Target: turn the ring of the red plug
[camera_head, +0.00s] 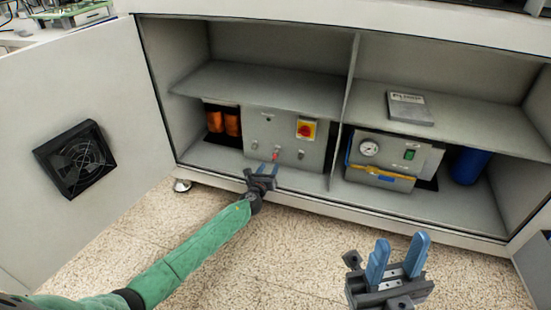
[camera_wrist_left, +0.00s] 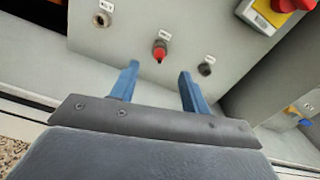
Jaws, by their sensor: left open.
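The red plug (camera_head: 276,154) is in the front of the grey box (camera_head: 262,127) in the left bay of the open cabinet. In the left wrist view the red plug (camera_wrist_left: 159,52) sits in a socket between two other round sockets, with a ring around its base. My left gripper (camera_head: 266,169) is open just in front of the plug. In the left wrist view its blue fingers (camera_wrist_left: 158,80) are spread, with the plug beyond their tips and between them, apart from both. My right gripper (camera_head: 400,252) is open and empty at the lower right, outside the cabinet.
A yellow and red rotary switch (camera_head: 306,128) is above and right of the plug. A divider (camera_head: 343,110) separates the right bay, which holds a pump unit with a gauge (camera_head: 369,149) and a blue cylinder (camera_head: 470,166). The open door (camera_head: 90,120) stands at the left.

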